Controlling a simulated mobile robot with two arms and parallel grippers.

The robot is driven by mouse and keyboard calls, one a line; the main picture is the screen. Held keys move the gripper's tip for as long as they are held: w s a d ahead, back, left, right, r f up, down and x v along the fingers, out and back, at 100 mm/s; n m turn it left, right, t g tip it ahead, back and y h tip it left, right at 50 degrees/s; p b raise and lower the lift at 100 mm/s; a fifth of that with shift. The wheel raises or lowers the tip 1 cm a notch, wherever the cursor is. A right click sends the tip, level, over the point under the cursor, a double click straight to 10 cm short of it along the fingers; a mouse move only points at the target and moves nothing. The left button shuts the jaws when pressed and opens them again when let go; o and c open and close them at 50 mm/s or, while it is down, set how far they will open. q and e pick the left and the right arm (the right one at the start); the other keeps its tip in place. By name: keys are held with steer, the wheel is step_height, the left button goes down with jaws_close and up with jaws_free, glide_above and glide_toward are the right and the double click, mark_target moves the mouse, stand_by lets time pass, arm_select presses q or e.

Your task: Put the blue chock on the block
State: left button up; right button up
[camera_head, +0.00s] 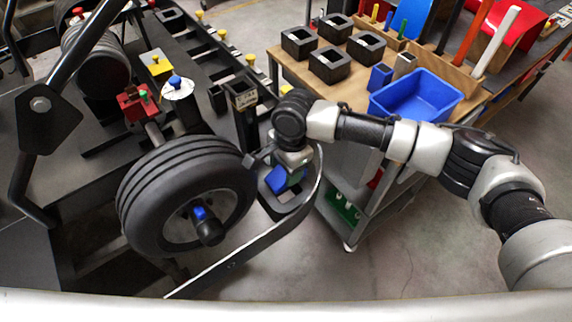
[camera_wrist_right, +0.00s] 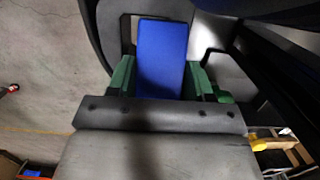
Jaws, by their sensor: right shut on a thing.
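My right gripper (camera_head: 290,175) is at the right side of the kart's front wheel, pointing down. In the right wrist view its green fingers (camera_wrist_right: 160,82) are shut on the blue chock (camera_wrist_right: 162,45), one on each side. The blue chock also shows in the head view (camera_head: 276,180), partly hidden by the gripper. Just below it is a dark block (camera_head: 287,207) with an opening, beside the tyre. The chock is over this block; I cannot tell whether they touch. My left gripper is not in view.
The large black wheel (camera_head: 165,190) stands close left of the gripper. A curved dark bar (camera_head: 245,250) runs in front. A wooden-topped cart (camera_head: 362,92) at the right carries several black square blocks and a blue bin (camera_head: 418,97). The floor at lower right is clear.

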steer(key=shift+s+d+f, duration=0.15)
steer(key=shift+f, duration=0.4)
steer(key=o, duration=1)
steer(key=shift+f, duration=0.1)
steer(key=shift+d, duration=0.1)
steer(key=shift+r+b, duration=0.3)
steer(key=shift+r, duration=0.05)
steer(key=r, duration=0.8)
steer(key=w+r, duration=0.1)
steer(key=r, duration=0.4)
steer(key=shift+d, duration=0.35)
steer(key=shift+w, duration=0.1)
